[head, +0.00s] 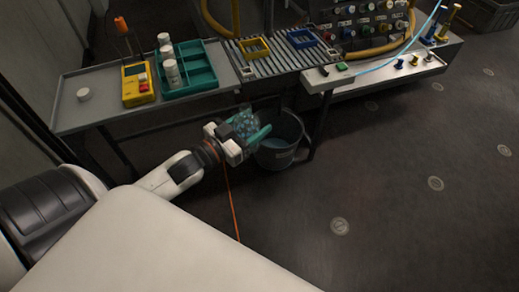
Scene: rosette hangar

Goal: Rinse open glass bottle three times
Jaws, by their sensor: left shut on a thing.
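My left gripper (247,137) is over the near left rim of a dark bucket (277,158). It is shut on a see-through glass bottle (243,120), which is small and partly hidden by the fingers. I cannot tell clearly how the bottle is tilted or where its mouth points. The bucket stands on the floor and shows a pale bluish surface inside, like water. My right gripper is out of view.
A grey table (98,115) behind holds a yellow meter (137,84), a teal tray (190,75), white bottles (171,73) and a white cap (83,94). A bench with colored knobs and a blue hose stands right. An orange cable hangs near my arm. Floor at right is clear.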

